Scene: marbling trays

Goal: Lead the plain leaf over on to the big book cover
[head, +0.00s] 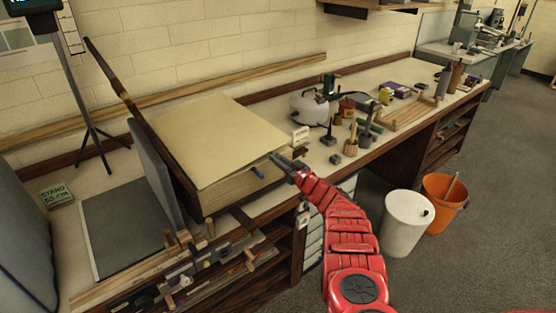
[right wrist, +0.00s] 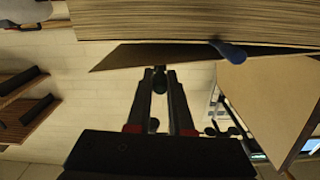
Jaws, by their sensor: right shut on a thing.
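The plain leaf (head: 215,135) is a large cream sheet lying on top of a thick block of pages (head: 240,184). The upright dark board with a brown edge (head: 130,100) at the block's left looks like the big book cover. My right gripper (head: 277,158) is shut at the leaf's near right corner. In the right wrist view the fingertips (right wrist: 160,70) meet the edge of a thin dark sheet (right wrist: 150,55) beside the page block (right wrist: 190,20). A blue tab (head: 258,172) sticks out near that corner. My left gripper is out of view.
A grey flat board (head: 125,225) and an upright grey panel (head: 155,165) stand left of the book. Small tools and a white kettle-like pot (head: 308,107) crowd the bench to the right. White (head: 406,225) and orange (head: 445,200) bins stand on the floor.

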